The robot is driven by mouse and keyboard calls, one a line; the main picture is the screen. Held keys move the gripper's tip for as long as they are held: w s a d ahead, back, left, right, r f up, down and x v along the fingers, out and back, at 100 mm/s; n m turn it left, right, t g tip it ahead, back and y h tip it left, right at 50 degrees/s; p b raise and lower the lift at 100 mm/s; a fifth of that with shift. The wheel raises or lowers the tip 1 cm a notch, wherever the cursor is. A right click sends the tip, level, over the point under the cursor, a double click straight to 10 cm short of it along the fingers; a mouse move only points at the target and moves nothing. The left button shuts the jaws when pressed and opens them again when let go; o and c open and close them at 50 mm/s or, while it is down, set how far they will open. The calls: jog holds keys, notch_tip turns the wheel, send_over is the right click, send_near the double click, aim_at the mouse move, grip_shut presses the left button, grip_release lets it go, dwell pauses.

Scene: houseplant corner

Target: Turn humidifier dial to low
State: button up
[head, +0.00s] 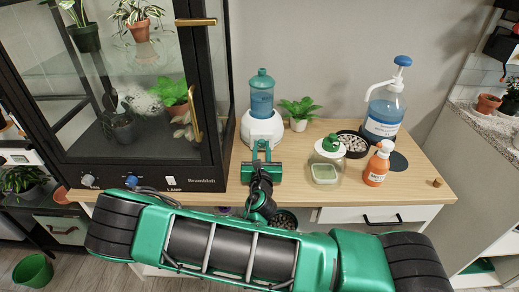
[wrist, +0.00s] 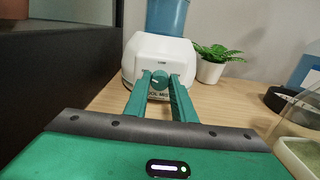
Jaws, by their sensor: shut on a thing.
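The humidifier (head: 262,128) stands on the wooden tabletop (head: 225,205), with a white base and a blue tank under a teal cap. Its white base (wrist: 158,52) fills the upper middle of the wrist view. A round teal dial (wrist: 160,79) with a pale pointer mark is on the base's front. My gripper (wrist: 160,84) is shut on the dial, one green finger on each side. In the head view, my gripper (head: 261,150) meets the front of the base and the dial is hidden.
A black-framed glass cabinet (head: 206,172) stands close on the left. A small potted plant (head: 298,124) is right of the humidifier. A green-lidded jar (head: 326,172), an orange pump bottle (head: 377,166) and a large blue bottle (head: 383,112) stand further right.

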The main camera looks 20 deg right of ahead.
jog(key=shift+a, duration=0.15)
jog(key=shift+m, duration=2.8)
jog(key=o, duration=1)
